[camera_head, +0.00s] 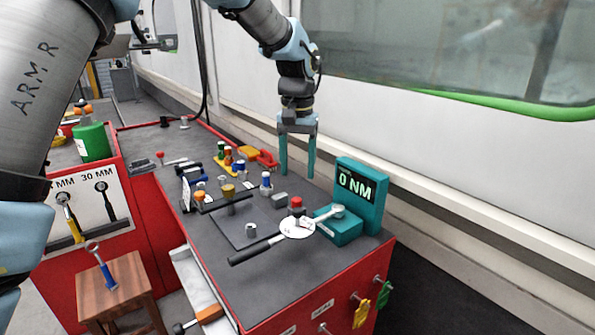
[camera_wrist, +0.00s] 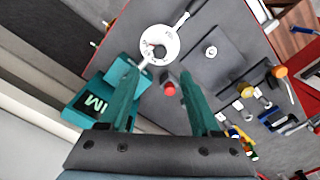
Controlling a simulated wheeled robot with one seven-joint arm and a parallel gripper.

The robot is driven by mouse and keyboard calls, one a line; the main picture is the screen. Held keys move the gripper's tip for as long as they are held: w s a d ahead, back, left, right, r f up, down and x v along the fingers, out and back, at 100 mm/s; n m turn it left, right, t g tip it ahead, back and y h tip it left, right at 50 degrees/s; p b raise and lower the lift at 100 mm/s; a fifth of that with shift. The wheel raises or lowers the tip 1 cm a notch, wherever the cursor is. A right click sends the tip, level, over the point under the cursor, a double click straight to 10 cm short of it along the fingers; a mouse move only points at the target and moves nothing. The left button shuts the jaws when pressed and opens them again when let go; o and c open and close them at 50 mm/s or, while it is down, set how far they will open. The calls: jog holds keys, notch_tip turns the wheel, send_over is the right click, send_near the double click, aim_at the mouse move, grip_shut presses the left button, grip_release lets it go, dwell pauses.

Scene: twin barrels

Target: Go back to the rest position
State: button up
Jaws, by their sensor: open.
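My gripper (camera_head: 298,158) is open and empty, its two teal fingers pointing down above the far side of the red bench's dark top (camera_head: 225,275). In the wrist view my gripper (camera_wrist: 158,92) shows its fingers spread, with nothing between their tips but the scene below. A torque wrench with a white round dial (camera_head: 297,228) lies on the bench top, its black handle toward the front left and its head at the teal torque tester (camera_head: 362,195), which reads 0 NM. The dial also shows in the wrist view (camera_wrist: 170,38). My upper arm fills the left of the head view.
A red-topped part (camera_head: 296,203) stands by the dial. A dark plate (camera_head: 240,228), several small sockets and bottles, and colored clamps (camera_head: 262,157) are on the bench. A green container (camera_head: 93,142) stands at the left. A wooden stool (camera_head: 115,285) holds a wrench. The wall is close behind my gripper.

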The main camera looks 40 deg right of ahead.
dwell(0.3)
jog(key=w+a+f+n, duration=0.1)
jog(key=w+a+n, duration=0.35)
jog(key=a, duration=0.95)
jog(key=w+a+f+n, duration=0.1)
jog(key=w+a, duration=0.6)
jog(key=a, duration=0.7)
jog(key=s+a+f+n, duration=0.1)
jog(key=s+a+n, duration=0.1)
jog(key=a, duration=0.8)
jog(key=s+a+f+n+t, duration=0.1)
jog(key=s+a, duration=0.4)
jog(key=a, duration=0.5)
jog(key=shift+a+f+n+t, duration=0.15)
jog(key=shift+f+n+t, duration=0.15)
jog(key=shift+n, duration=0.55)
